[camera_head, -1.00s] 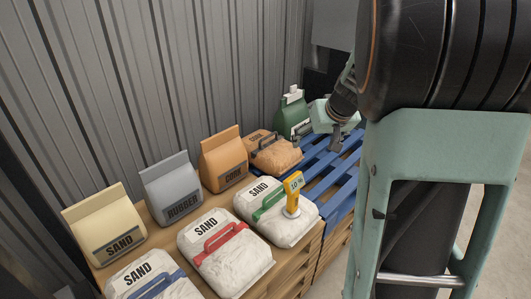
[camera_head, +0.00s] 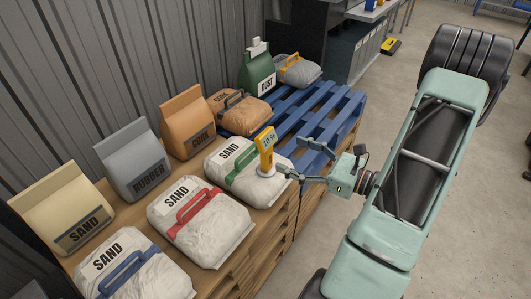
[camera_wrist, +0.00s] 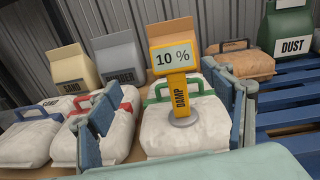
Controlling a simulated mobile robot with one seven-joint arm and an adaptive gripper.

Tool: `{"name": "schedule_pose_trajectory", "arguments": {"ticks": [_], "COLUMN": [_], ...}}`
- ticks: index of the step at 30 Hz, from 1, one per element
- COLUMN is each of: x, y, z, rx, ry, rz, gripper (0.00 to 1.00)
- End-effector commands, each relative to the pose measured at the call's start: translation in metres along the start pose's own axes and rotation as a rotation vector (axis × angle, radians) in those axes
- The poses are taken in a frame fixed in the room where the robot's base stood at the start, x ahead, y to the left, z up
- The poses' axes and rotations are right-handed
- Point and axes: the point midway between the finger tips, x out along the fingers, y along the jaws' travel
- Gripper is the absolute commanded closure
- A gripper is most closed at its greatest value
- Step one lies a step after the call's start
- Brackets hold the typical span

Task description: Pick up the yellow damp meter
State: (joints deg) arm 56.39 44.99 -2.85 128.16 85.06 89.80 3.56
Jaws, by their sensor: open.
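The yellow damp meter (camera_head: 266,145) stands upright on its round grey base on the white sand bag with the green handle (camera_head: 239,178). Its display reads 10 %, and in the wrist view the meter (camera_wrist: 178,85) has DAMP written down its stem. My gripper (camera_head: 291,160) is open and empty, just right of the meter in the head view, apparently not touching it. In the wrist view one finger of my gripper (camera_wrist: 165,95) shows at the left and one at the right, with the meter ahead between them.
White bags with red (camera_head: 204,230) and blue (camera_head: 140,278) handles lie on the wooden pallet. Upright sand, rubber and cork bags (camera_head: 186,126) stand behind, near the corrugated wall. A blue pallet (camera_head: 318,112) adjoins, partly bare, with a green dust bag (camera_head: 257,75) and grey bag (camera_head: 298,73).

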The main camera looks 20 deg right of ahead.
Motion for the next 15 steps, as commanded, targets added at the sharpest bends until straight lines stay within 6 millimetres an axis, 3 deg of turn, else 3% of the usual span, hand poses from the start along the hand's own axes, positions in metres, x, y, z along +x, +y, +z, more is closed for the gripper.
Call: {"name": "schedule_pose_trajectory", "arguments": {"ticks": [5,15], "x": [0.000,0.047], "y": [-0.008,-0.011], "z": [0.004,0.006], "rx": [0.060,0.057], "ry": [-0.051,-0.049], "rz": [-0.052,-0.050], "gripper": [0.26,0.26]}}
